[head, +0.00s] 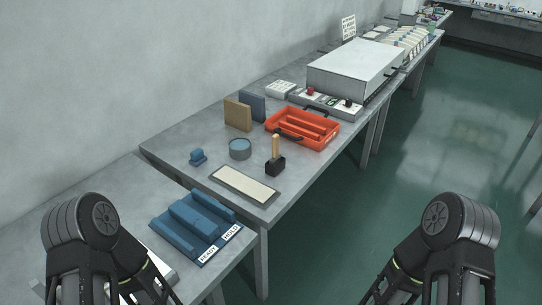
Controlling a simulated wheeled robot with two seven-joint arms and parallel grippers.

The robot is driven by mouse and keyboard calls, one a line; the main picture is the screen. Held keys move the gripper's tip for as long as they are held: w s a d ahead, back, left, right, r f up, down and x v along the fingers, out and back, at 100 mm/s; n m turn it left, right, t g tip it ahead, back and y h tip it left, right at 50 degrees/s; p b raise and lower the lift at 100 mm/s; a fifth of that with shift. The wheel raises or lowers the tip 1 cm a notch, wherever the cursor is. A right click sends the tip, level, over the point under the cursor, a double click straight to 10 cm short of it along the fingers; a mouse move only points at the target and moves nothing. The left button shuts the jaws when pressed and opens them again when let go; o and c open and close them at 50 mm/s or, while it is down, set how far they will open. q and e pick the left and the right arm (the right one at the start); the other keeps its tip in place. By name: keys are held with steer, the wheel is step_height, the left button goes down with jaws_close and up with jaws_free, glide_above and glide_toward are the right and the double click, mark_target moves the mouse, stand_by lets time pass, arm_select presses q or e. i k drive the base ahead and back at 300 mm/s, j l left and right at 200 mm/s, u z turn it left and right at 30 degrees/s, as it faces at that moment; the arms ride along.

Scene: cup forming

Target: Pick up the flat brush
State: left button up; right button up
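A tool with a light wooden handle and a wide dark head (275,157) stands upright on the grey table, handle up; it looks like the flat brush, but I cannot make out bristles. It stands beyond a pale flat mat with a dark frame (245,186) and to the right of a round blue-grey tin (240,149). My two arms show at the lower left and lower right, well apart from the tool. Both run out of the bottom edge, and no gripper fingers can be made out.
A blue ribbed fixture (194,225) labelled READY and HOLD lies on the nearer table. Green floor is clear at right.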

mark_target(276, 158)
steer(key=u, duration=0.4)
steer(key=l+u, duration=0.15)
steer(key=u, duration=0.25)
steer(key=i+l+u, duration=0.1)
steer(key=u, duration=0.3)
steer(key=l+u, duration=0.1)
steer(key=u, duration=0.7)
steer(key=k+l+u, duration=0.1)
steer(key=l+u, duration=0.2)
steer(key=l, duration=0.3)
steer(key=k+l+u, duration=0.2)
steer(key=l+u, duration=0.15)
steer(key=l, duration=0.2)
steer(key=k+l+u, duration=0.3)
steer(key=l, duration=0.2)
steer(key=k+l+u, duration=0.2)
steer(key=l+u, duration=0.15)
steer(key=k+l+u, duration=0.3)
steer(key=l, duration=0.2)
steer(key=k+l, duration=0.9)
steer(key=k, duration=0.15)
